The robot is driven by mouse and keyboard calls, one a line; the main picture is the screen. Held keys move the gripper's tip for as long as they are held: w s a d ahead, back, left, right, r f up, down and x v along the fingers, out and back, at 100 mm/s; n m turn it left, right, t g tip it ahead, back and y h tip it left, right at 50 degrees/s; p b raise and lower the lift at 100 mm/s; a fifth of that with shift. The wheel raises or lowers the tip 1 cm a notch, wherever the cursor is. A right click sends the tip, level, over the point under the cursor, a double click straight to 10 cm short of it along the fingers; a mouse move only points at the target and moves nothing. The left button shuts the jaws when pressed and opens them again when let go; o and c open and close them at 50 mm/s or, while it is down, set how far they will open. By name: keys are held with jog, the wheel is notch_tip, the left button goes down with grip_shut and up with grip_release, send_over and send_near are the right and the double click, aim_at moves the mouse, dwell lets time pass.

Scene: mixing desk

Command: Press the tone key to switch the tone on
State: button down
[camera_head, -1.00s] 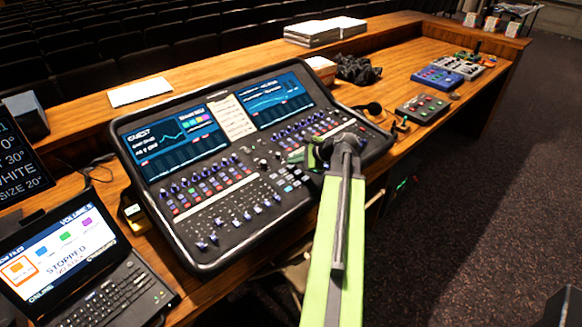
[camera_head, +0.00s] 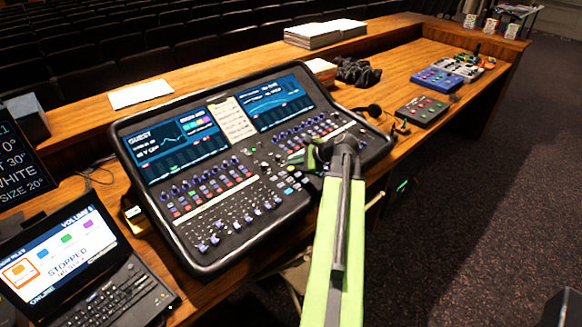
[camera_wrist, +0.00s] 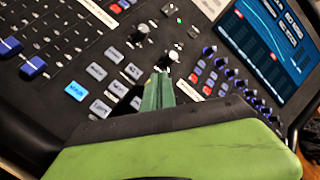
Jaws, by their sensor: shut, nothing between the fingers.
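The mixing desk (camera_head: 232,262) is a black console with two screens, rows of faders and small keys. My gripper (camera_head: 304,157) is over the right-middle part of its panel, its fingers shut and empty. A block of pale grey keys (camera_wrist: 97,71) lies just left of the fingertips, with one key lit blue (camera_wrist: 75,91). The key labels are too small to read, so I cannot tell which is the tone key. Contact with the panel cannot be told.
A laptop (camera_head: 70,245) reading "STOPPED" stands at the left. The console's right screen (camera_wrist: 270,40) and several blue knobs lie right of my fingers. Small effects boxes (camera_head: 436,80) and a headset (camera_head: 374,110) lie on the wooden desk to the right.

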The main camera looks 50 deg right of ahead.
aim_at(295, 172)
jog(key=shift+r, duration=0.2)
jog(key=r+p, duration=0.5)
jog(key=shift+s, duration=0.25)
dwell(0.8)
